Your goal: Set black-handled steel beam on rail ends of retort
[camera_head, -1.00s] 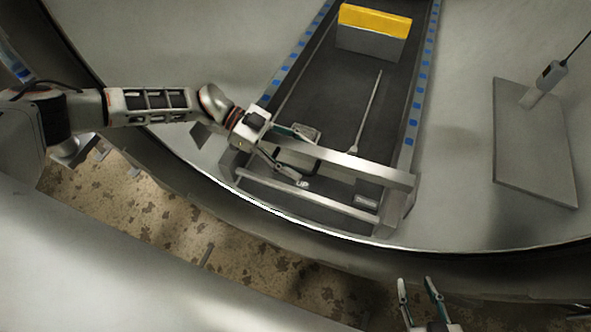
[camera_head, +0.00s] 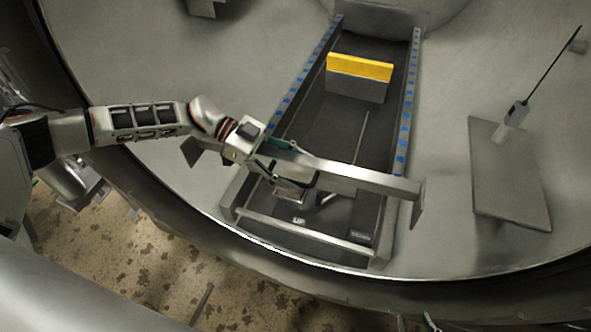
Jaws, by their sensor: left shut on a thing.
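The steel beam (camera_head: 360,181) is held across the rails of the retort, above the near part of the track. It slants down to the right, and its plate-like right end (camera_head: 417,205) sticks out past the right rail (camera_head: 404,140). The left rail (camera_head: 300,88) also has blue marks. My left gripper (camera_head: 278,165) is shut on the beam toward its left part; the black handle is mostly hidden by the gripper. A gap shows between the beam and the near crossbar (camera_head: 300,234). Only a fingertip of my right gripper (camera_head: 431,321) shows at the bottom edge.
A yellow-topped grey block (camera_head: 358,78) stands farther in between the rails. A thin rod lies on the dark track floor. A grey plate with a probe (camera_head: 510,180) is at the right. The retort's round rim (camera_head: 480,292) curves across the front.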

